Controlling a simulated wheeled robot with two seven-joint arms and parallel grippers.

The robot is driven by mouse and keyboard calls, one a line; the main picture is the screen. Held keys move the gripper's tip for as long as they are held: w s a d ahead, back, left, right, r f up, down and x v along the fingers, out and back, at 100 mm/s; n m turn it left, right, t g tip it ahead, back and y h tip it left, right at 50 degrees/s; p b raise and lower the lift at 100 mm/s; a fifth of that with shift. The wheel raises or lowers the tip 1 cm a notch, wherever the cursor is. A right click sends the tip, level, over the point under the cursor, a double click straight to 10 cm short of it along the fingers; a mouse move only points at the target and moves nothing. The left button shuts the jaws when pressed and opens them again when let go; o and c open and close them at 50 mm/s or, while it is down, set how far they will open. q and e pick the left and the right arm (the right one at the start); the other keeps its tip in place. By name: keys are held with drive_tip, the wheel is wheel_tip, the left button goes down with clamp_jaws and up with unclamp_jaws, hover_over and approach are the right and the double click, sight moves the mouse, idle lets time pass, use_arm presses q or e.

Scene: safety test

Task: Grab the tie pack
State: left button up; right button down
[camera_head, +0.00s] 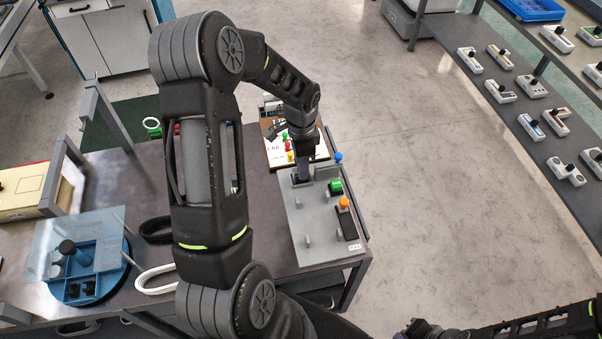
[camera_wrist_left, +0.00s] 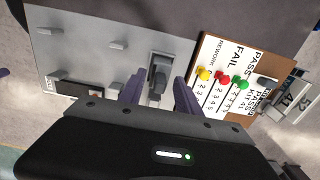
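I cannot tell for certain which thing is the tie pack. A small dark grey block with a black top (camera_wrist_left: 158,78) is on a grey panel (camera_wrist_left: 90,30), and my left gripper's two purplish fingers (camera_wrist_left: 158,95) are apart on either side of it. I cannot tell whether they touch it. In the head view my left gripper (camera_head: 304,172) points down at the far part of the grey panel (camera_head: 310,225), hiding that spot. A green piece (camera_head: 335,187) and an orange knob (camera_head: 344,202) are beside it. My right gripper (camera_head: 418,328) is partly in view at the bottom edge.
A white board with coloured pegs (camera_wrist_left: 222,75) lies beyond the panel. A blue knob (camera_head: 338,157) stands near the panel's far corner. A white loop (camera_head: 155,280) and black loop (camera_head: 155,229) lie left. A blue round fixture (camera_head: 118,275) stands further left.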

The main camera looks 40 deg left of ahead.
use_arm(q)
drive_tip(key=shift+c, duration=0.2)
clamp_jaws()
idle(0.4)
